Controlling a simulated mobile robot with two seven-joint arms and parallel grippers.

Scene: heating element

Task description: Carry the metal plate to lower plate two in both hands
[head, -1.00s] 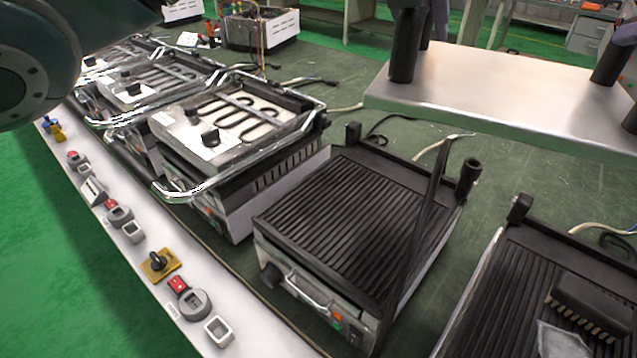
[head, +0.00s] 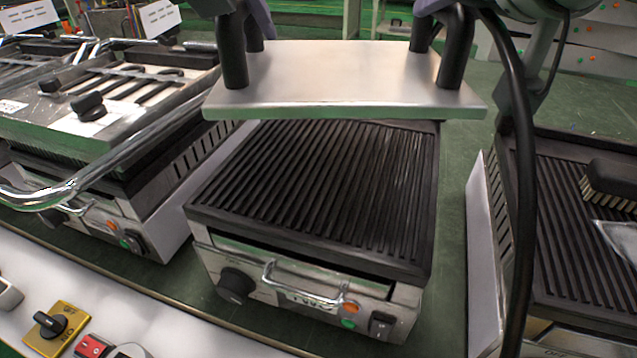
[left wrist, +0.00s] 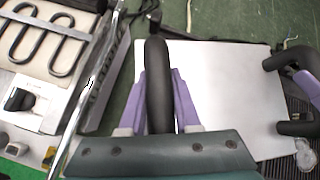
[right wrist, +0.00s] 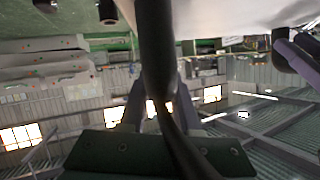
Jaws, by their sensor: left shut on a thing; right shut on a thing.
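The metal plate (head: 345,80) is a flat silver slab with black handles on top. It is held level above the rear part of a black ribbed lower plate (head: 330,180), on the middle grill. My left gripper (head: 240,8) is shut on the plate's left handle (left wrist: 158,75); its purple fingers flank the handle in the left wrist view. My right gripper (head: 438,8) is shut on the right handle (right wrist: 155,50). Both grippers are partly cut off at the top of the head view. The plate's slab (left wrist: 225,75) also shows in the left wrist view.
A grill with a heating-element top (head: 110,100) and chrome bar stands close on the left. Another ribbed grill (head: 560,230) with a brush (head: 612,180) stands on the right. A black cable (head: 522,200) hangs at the right. Switches (head: 50,325) line the front edge.

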